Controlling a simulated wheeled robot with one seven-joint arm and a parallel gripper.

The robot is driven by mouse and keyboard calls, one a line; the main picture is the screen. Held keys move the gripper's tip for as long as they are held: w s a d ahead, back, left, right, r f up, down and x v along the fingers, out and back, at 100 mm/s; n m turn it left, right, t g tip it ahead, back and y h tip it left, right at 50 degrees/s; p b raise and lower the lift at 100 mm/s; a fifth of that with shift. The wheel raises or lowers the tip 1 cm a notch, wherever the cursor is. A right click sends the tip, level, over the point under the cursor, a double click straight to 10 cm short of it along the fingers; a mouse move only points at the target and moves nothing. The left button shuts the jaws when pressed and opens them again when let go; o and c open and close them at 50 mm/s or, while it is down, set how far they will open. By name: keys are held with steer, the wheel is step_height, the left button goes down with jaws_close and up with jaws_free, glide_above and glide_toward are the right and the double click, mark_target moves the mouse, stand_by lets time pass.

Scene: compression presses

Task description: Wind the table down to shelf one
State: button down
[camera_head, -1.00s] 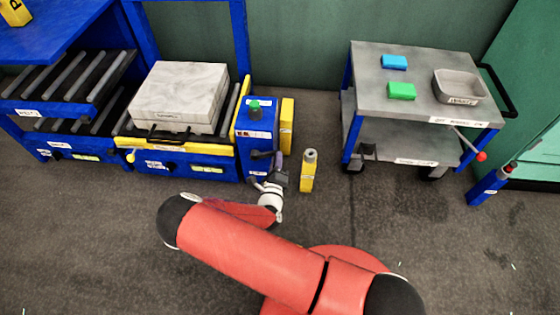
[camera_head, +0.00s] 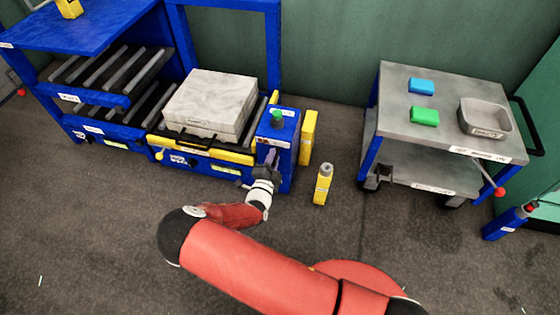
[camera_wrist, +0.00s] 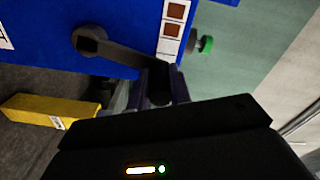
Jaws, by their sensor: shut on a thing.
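The press table (camera_head: 215,153) has a yellow front edge and carries a grey slab mould (camera_head: 210,97). A blue post (camera_head: 277,135) with a green knob stands at its right end. My gripper (camera_head: 270,165) is low at the post's front. In the wrist view a dark crank (camera_wrist: 120,50) runs from a round hub to its handle, and my gripper (camera_wrist: 160,90) is shut on that handle. The handle is mostly hidden between the fingers. The two-level roller rack (camera_head: 95,105) is left of the table; its shelf labels are too small to read.
A yellow bottle-shaped object (camera_head: 323,185) stands on the floor right of the post. A grey cart (camera_head: 440,110) at the right carries a blue block, a green block and a grey tray.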

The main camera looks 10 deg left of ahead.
steer(key=shift+w+a+r+n, duration=0.1)
steer(key=shift+a+r+n, duration=0.1)
steer(key=shift+a, duration=0.35)
steer(key=shift+a+r+n, duration=0.1)
steer(key=shift+a+n, duration=0.1)
steer(key=shift+a, duration=0.35)
steer(key=c, duration=1.3)
jaws_free()
steer(key=shift+f, duration=0.15)
steer(key=s, duration=0.8)
steer(key=shift+a, duration=0.15)
steer(key=shift+w, duration=0.1)
